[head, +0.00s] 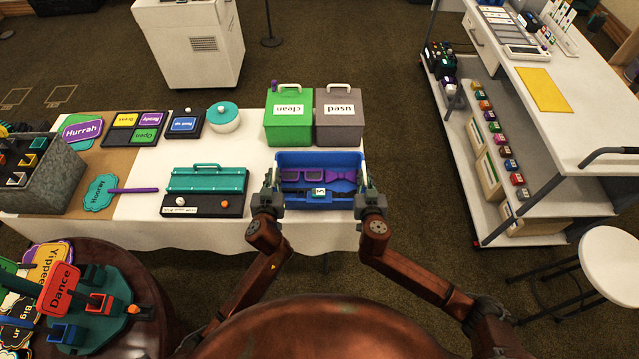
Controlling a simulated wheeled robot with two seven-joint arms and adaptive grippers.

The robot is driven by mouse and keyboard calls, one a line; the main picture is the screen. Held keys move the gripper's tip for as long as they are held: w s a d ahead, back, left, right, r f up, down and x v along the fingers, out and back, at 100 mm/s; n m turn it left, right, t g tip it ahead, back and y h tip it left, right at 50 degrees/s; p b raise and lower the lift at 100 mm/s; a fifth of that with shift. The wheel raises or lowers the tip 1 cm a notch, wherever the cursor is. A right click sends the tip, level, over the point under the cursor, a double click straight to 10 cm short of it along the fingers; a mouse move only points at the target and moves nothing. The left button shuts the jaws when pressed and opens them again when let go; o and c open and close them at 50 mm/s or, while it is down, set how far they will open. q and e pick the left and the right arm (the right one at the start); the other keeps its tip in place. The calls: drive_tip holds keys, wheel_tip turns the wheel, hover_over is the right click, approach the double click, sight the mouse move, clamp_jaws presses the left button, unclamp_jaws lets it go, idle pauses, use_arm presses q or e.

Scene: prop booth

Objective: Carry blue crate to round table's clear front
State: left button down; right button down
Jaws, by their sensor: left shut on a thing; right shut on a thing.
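The blue crate (300,204) is at the right front edge of the white-clothed table. It holds purple glasses (330,177) and other dark blue and purple pieces, and a small label shows at its front. My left gripper (271,188) is shut on the crate's left end. My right gripper (366,188) is shut on its right end. I cannot tell whether the crate rests on the cloth or is slightly lifted. The dark wooden round table (138,338) is at the lower left, partly cut off. Signs and a green stand cover its left part; bare wood shows along its right side.
Green "clean" (289,130) and grey "used" (338,135) boxes stand right behind the crate. A black tray with a teal lid (205,180) lies left of it. A white cart (560,130) and a white stool (610,262) are at right. Open carpet lies between.

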use_arm(q)
drive_tip(key=shift+r, duration=0.2)
use_arm(e)
drive_tip(key=shift+r, duration=0.2)
